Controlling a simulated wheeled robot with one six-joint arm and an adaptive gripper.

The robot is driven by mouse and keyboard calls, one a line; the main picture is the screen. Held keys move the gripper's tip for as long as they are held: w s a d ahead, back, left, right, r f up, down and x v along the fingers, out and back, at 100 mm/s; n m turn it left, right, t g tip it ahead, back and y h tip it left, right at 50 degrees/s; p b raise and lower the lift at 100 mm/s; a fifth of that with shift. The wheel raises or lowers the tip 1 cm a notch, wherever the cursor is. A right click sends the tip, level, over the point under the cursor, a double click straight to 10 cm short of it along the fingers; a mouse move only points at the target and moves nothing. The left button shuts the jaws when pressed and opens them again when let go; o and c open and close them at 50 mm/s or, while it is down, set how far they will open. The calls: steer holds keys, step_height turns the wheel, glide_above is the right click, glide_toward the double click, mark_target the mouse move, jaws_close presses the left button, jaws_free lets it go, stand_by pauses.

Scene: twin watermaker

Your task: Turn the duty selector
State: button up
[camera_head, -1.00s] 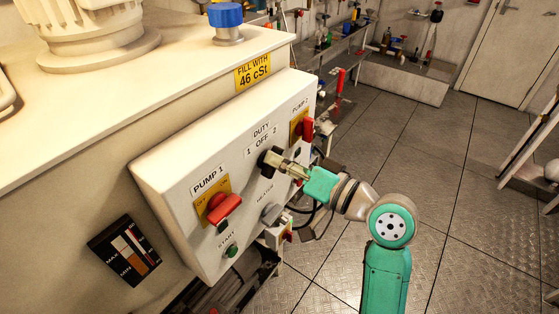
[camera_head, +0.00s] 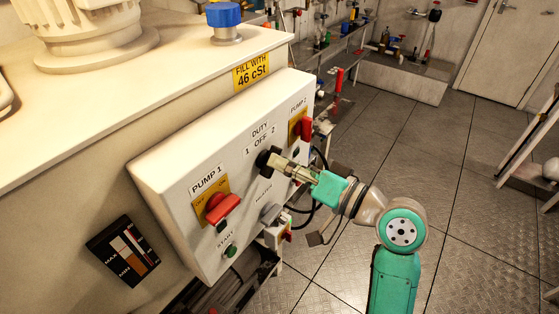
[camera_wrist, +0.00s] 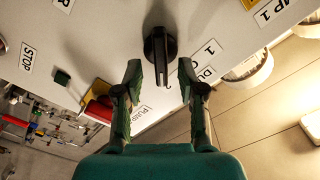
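The duty selector (camera_head: 263,158) is a black knob on the white control panel, below the label "DUTY 1 OFF 2". In the wrist view the selector (camera_wrist: 160,48) shows a raised bar handle pointing toward my gripper. My gripper (camera_wrist: 159,72) is open, with one finger on each side of the handle's near end and gaps visible on both sides. In the head view my gripper (camera_head: 276,162) is right in front of the selector and partly covers it.
The red Pump 1 switch (camera_head: 223,208) is left of the selector and the red Pump 2 switch (camera_head: 306,129) is right of it. A grey heater knob (camera_head: 271,213) sits below. Cables hang beneath the panel.

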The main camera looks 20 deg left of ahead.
steer(key=v, duration=1)
steer(key=shift+d, duration=0.15)
